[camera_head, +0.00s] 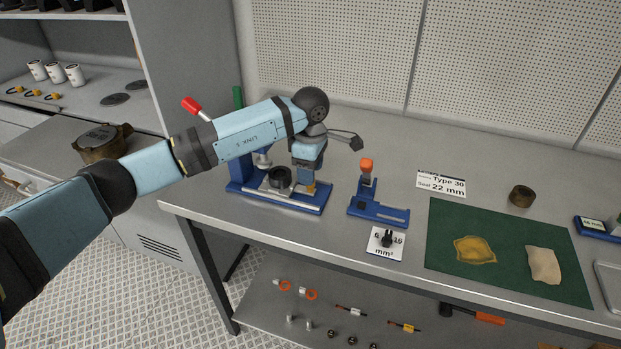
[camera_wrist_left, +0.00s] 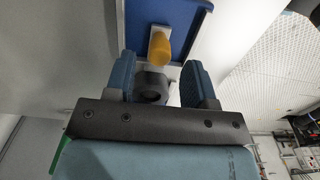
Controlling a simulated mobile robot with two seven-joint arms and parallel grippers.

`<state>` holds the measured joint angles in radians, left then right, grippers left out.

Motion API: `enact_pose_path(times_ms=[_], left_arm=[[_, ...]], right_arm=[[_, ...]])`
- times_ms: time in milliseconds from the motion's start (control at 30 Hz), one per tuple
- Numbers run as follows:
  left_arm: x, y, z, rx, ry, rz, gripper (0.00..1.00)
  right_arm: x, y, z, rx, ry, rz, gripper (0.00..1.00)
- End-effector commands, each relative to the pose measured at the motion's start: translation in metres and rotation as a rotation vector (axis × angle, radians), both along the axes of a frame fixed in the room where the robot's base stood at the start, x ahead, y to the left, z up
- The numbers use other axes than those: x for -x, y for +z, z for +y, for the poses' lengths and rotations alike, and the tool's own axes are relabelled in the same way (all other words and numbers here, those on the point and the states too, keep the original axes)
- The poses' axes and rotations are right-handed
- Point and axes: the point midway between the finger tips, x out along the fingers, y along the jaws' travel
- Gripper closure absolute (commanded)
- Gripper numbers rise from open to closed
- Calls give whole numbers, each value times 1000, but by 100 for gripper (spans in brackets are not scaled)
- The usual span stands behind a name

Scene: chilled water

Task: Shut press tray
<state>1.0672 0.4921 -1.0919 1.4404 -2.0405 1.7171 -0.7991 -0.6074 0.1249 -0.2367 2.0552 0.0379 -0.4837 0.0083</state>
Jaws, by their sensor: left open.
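The press has a blue base (camera_head: 240,188) and stands near the left end of the bench. A red-tipped lever (camera_head: 192,105) rises at its back left. The silver press tray (camera_head: 291,203) lies low in the base with a dark ring (camera_head: 280,177) on it. A yellow knob (camera_head: 310,187), also in the left wrist view (camera_wrist_left: 160,47), sits at the tray's right end. My left gripper (camera_head: 308,178) is over the tray's right end, close to the knob. In the left wrist view the fingers (camera_wrist_left: 158,78) are apart, with the knob beyond them. My arm hides the press's upper part. My right gripper is out of view.
A blue stand with an orange top (camera_head: 367,163) is just right of the press. A small dark part on a white card (camera_head: 386,243) is in front of it. A green mat (camera_head: 440,249) with two cloth-like pieces (camera_head: 475,250) lies right. The bench front between press and card is bare.

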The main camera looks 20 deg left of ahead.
Motion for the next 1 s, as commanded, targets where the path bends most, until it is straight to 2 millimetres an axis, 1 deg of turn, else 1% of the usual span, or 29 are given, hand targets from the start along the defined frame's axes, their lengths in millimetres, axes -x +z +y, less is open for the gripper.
enact_pose_path(times_ms=[33,200,333,567,600,667,700,767,800,933,1000], left_arm=[[1,-9,0,0,0,3,50],[0,-27,0,0,1,2,50],[0,-31,0,0,0,1,50],[0,-32,0,0,0,1,50],[0,-32,0,0,0,1,55],[0,-32,0,0,0,1,69],[0,-32,0,0,0,1,78],[0,-32,0,0,0,1,92],[0,-32,0,0,0,1,100],[0,-32,1,0,1,1,100],[0,-32,4,-1,1,0,100]], right_arm=[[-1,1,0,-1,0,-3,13],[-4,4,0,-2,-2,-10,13],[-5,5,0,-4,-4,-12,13],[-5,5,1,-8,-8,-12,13],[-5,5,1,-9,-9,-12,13],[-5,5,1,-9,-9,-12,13],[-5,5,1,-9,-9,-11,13],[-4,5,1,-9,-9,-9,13],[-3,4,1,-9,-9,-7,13],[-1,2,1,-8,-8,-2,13],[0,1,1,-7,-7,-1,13]])
